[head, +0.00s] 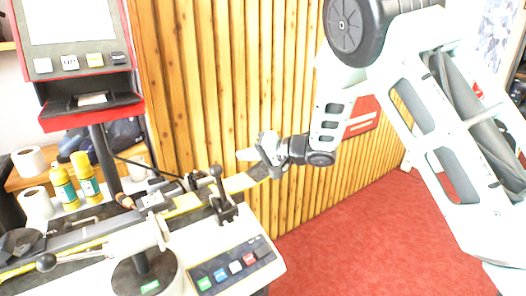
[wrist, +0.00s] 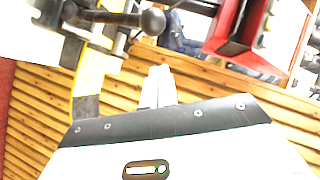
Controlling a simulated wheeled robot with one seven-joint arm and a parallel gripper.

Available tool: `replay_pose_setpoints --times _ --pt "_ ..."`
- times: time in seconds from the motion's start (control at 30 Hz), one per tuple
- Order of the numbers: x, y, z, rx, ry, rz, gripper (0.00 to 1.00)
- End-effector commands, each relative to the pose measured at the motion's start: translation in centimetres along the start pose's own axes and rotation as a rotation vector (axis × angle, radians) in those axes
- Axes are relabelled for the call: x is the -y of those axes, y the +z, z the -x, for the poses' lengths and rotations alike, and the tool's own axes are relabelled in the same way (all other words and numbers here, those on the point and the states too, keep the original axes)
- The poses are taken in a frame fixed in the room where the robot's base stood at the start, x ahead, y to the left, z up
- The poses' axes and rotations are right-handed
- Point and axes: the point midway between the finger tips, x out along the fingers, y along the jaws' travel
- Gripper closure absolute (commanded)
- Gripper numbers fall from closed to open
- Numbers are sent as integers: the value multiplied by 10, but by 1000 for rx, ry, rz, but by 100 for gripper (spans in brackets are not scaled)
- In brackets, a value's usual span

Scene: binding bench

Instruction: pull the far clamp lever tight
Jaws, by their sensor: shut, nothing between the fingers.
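The bench (head: 240,262) carries a long bar with a yellow strip along it. The far clamp lever (head: 215,172) has a dark ball knob and stands roughly upright on a black clamp at the bar's right part. In the wrist view a dark lever with a ball knob (wrist: 152,21) lies across the top left, probably the same one. My gripper (head: 246,155) is right of and slightly above that lever, apart from it. Its pale fingers (wrist: 158,86) are together and empty. A second ball-knobbed lever (head: 46,262) lies low at the near left.
A red-trimmed screen unit (head: 85,115) stands on a post behind the bench. Yellow-topped bottles (head: 64,186) and white rolls (head: 37,203) are at the left. A slatted wood wall (head: 205,80) is close behind my gripper. Red floor (head: 370,240) is clear at right.

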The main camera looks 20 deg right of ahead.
Motion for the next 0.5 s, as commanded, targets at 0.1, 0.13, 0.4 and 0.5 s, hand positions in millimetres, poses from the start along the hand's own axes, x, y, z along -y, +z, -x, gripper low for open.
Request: replay_pose_setpoints --times 0.1,0.13,0.4,0.5 --pt "1 11 -17 5 1 -1 100" --pt "1 14 -20 5 1 -1 100" --pt "0 28 -34 0 -2 -2 100" --pt "0 29 -35 -1 -2 -2 100"
